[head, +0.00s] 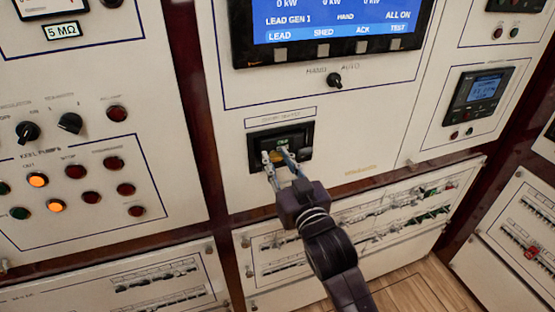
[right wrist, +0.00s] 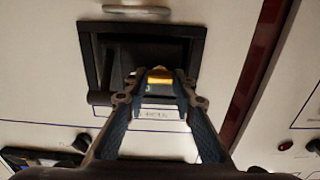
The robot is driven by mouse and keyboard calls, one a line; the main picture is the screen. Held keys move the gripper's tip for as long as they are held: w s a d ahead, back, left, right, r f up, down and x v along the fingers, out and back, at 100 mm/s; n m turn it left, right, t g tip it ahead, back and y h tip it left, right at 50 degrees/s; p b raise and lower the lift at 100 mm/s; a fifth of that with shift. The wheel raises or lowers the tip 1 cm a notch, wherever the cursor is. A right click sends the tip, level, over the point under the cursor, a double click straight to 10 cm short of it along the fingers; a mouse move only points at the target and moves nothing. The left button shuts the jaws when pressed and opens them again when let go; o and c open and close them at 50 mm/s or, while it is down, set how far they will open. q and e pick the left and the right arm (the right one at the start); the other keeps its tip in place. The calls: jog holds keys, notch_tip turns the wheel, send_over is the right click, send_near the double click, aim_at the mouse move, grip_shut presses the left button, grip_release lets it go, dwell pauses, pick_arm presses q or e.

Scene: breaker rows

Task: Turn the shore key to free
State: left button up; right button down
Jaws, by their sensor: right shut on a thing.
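A black-framed recess (head: 256,139) sits in the white panel below the large display, with a small label plate (head: 283,118) above it whose text I cannot read surely. My right gripper (head: 276,158) reaches into this recess, its fingertips closed on a small yellow part that looks like the shore key. In the right wrist view the yellow key (right wrist: 160,75) shows between the two fingertips (right wrist: 160,84), in front of the recess frame (right wrist: 88,55). The fingers hide most of the key, so its setting cannot be read. My left gripper is not in view.
A blue display (head: 335,22) and a hand/auto knob (head: 334,79) are above. Lit orange lamps (head: 38,180) and knobs (head: 70,123) are on the left panel. Breaker rows (head: 400,208) lie below, behind my right arm. A meter (head: 480,92) is at right.

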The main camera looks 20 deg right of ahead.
jog(key=n+p, duration=0.3)
jog(key=n, duration=0.1)
jog(key=shift+a+r, duration=0.1)
jog(key=shift+r, duration=0.05)
jog(key=n+p, duration=0.2)
jog(key=n, duration=0.3)
jog(key=shift+a+p, duration=0.1)
jog(key=shift+p, duration=0.2)
jog(key=n, duration=0.1)
jog(key=n+p, duration=0.1)
jog(key=n, duration=0.1)
jog(key=n+p, duration=0.1)
jog(key=n, duration=0.1)
jog(key=shift+f, duration=0.25)
jog(key=shift+f+n+p, duration=0.15)
jog(key=shift+n+p, duration=0.45)
jog(key=shift+n, duration=1.3)
